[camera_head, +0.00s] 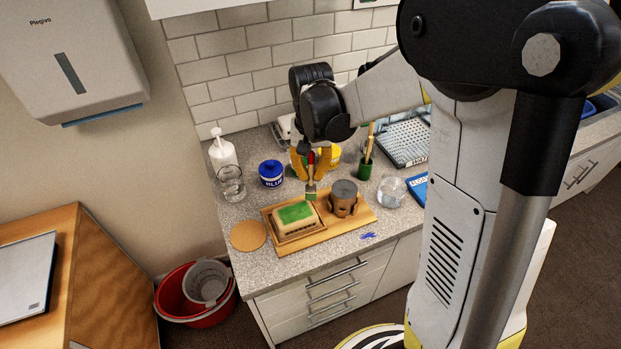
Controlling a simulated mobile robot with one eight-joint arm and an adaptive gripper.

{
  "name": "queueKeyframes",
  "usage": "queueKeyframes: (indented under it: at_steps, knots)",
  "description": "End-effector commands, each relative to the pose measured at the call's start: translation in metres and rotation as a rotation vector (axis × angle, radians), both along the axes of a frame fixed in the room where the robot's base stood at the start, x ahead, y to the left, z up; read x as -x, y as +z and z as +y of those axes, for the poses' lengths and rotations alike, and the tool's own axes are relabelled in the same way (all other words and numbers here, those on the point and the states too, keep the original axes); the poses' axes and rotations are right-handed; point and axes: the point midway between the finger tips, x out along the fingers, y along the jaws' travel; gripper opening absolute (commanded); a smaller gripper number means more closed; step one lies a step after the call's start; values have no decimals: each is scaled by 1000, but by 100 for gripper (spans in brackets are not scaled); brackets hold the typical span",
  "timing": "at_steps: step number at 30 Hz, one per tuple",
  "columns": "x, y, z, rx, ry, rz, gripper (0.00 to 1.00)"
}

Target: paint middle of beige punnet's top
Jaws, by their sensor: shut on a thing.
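The beige punnet (282,228) stands on a wooden board on the counter. Green covers much of its top (296,212), with a beige border showing around it. My gripper (311,168) is shut on a paintbrush (311,184), held upright with its bristles down. The bristles (310,195) are green and show at the far right edge of the punnet's top. I cannot tell whether they touch it.
A brown lidded pot (343,200) stands right of the punnet on the wooden board (366,216). A blue paint jar (271,173), a green brush holder (365,169) and a clear glass (391,191) stand around. A round cork mat (248,236) lies left; a blue smear (368,236) marks the front edge.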

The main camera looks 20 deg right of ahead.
Motion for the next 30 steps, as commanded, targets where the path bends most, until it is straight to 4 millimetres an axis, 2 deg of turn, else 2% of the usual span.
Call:
queueKeyframes:
  at_steps: [18, 30]
  knots:
    - [-9, 55, -4, 0, 4, 0, 0]
    - [-9, 57, -4, 0, 4, 0, 0]
